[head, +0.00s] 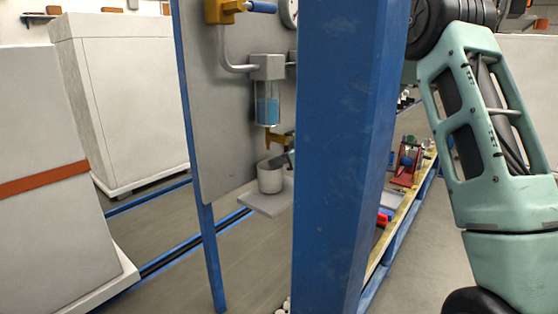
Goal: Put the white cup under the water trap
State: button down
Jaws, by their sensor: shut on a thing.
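The white cup (270,178) is upright at the small grey shelf (263,202) on the panel. Its base is on or just above the shelf; I cannot tell which. The water trap (267,103), a clear bowl with blue water under a grey head, hangs above it. A yellow drain valve (276,138) sits between the bowl and the cup. My gripper (280,161) shows only as a dark fingertip piece at the cup's rim, shut on the cup. The blue post hides the rest of the gripper and the wrist.
A wide blue post (345,150) stands close in front, between the cup and my arm. The grey panel (225,110) carries a pipe, a yellow valve (225,10) and a gauge (289,12). A bench with red items (405,165) is behind on the right. White cabinets stand left.

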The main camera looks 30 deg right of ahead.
jog(key=shift+f, duration=0.15)
jog(key=c, duration=1.5)
grip_release()
jog(key=shift+c, duration=0.2)
jog(key=shift+r, duration=0.25)
jog(key=b+v, duration=0.1)
jog(key=v, duration=1.1)
jog(key=shift+d+f, duration=0.1)
jog(key=shift+f, duration=0.05)
